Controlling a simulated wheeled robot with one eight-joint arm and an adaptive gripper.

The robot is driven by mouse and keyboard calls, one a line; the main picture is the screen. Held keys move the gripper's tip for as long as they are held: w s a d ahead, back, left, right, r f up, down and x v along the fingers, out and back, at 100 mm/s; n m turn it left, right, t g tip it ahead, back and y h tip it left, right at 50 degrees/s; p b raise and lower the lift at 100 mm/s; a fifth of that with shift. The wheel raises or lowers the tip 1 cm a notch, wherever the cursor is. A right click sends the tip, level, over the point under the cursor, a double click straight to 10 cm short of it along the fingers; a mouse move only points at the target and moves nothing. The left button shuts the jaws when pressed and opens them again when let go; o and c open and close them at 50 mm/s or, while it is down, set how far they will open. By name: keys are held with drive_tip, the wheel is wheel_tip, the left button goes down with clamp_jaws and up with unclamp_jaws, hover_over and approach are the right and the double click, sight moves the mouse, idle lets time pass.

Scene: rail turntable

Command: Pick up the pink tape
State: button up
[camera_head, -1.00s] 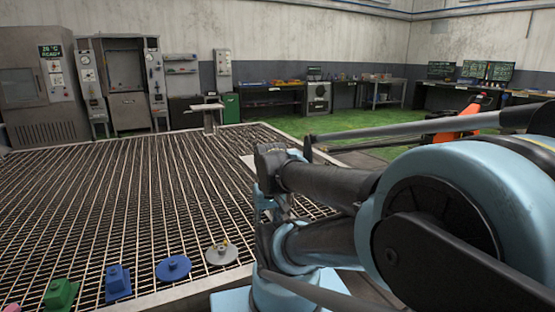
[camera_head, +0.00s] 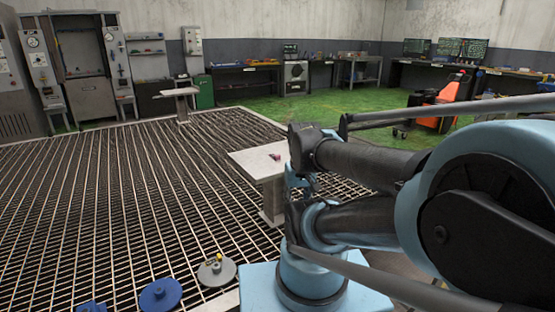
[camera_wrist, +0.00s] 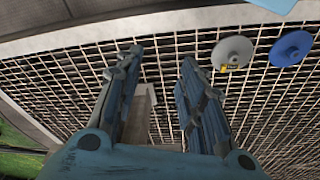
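A small dark pinkish thing (camera_head: 275,156) lies on the pale top of a small pedestal table (camera_head: 246,160) in the head view. It is too small to tell whether it is the pink tape. My gripper is hidden behind my folded arm in the head view. In the wrist view my gripper (camera_wrist: 157,62) has its two fingers well apart with nothing held between them. Part of a pale post or table (camera_wrist: 141,112) shows below, between the fingers. No pink thing shows in the wrist view.
A grey disc (camera_head: 217,271) with a yellow-topped knob and a blue disc (camera_head: 160,294) sit on the near grating edge; both also show in the wrist view. Another pedestal table (camera_head: 181,92) stands farther back. Benches line the wall. An orange machine (camera_head: 440,95) stands at the right.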

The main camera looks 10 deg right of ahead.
wheel_tip(320, 180, up, 16)
drive_tip(key=m+g, duration=0.2)
drive_tip(key=m, duration=1.2)
hover_over(275, 156)
wheel_tip(275, 156, down, 16)
drive_tip(key=shift+w+f, duration=0.15)
drive_tip(key=shift+c, duration=0.3)
drive_tip(key=c, duration=0.7)
